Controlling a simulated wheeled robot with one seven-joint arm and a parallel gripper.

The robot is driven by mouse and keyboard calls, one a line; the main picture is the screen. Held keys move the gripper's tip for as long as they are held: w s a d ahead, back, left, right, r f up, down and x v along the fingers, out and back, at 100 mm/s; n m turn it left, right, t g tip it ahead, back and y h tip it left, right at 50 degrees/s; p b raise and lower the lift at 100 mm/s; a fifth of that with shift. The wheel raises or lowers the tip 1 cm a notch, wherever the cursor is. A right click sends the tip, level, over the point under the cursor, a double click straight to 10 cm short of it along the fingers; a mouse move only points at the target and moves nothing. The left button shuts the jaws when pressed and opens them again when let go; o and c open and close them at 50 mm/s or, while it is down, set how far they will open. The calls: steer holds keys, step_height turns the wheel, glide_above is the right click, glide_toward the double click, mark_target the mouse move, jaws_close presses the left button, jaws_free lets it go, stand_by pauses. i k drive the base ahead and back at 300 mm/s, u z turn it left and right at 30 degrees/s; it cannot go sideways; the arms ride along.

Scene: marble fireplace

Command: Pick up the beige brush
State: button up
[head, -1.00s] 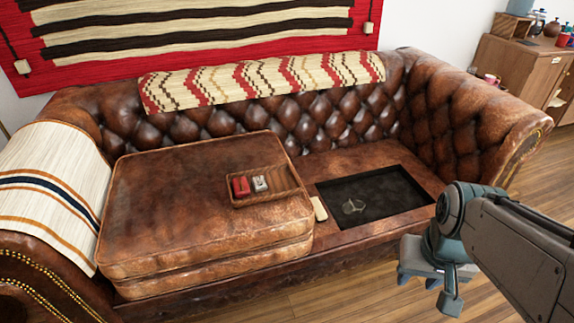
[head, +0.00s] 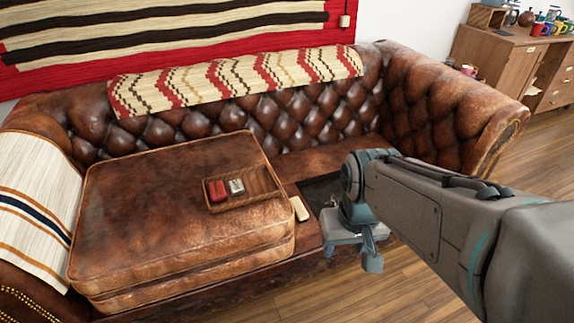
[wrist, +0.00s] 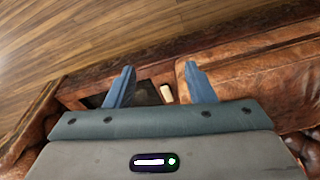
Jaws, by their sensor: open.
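The beige brush (head: 299,209) is a small pale block lying on the sofa seat, between the stacked cushions and the dark tray. It also shows in the wrist view (wrist: 167,93), where it appears between my two blue fingers. My gripper (wrist: 159,69) is open and empty. In the head view it hangs over the sofa's front edge, right of the brush and apart from it, with its fingertips not clearly seen.
Stacked leather cushions (head: 160,220) rise left of the brush. A wooden tray (head: 262,194) with a red item (head: 219,190) and a silver item (head: 237,187) sits on top. A dark tray (head: 316,186) on the seat is partly hidden by my arm.

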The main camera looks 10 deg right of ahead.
mark_target(300, 213)
steer(key=k, duration=0.5)
steer(key=z, duration=0.7)
steer(key=i, duration=1.05)
steer(key=u, duration=0.6)
steer(key=i, duration=0.65)
steer(key=u, duration=0.6)
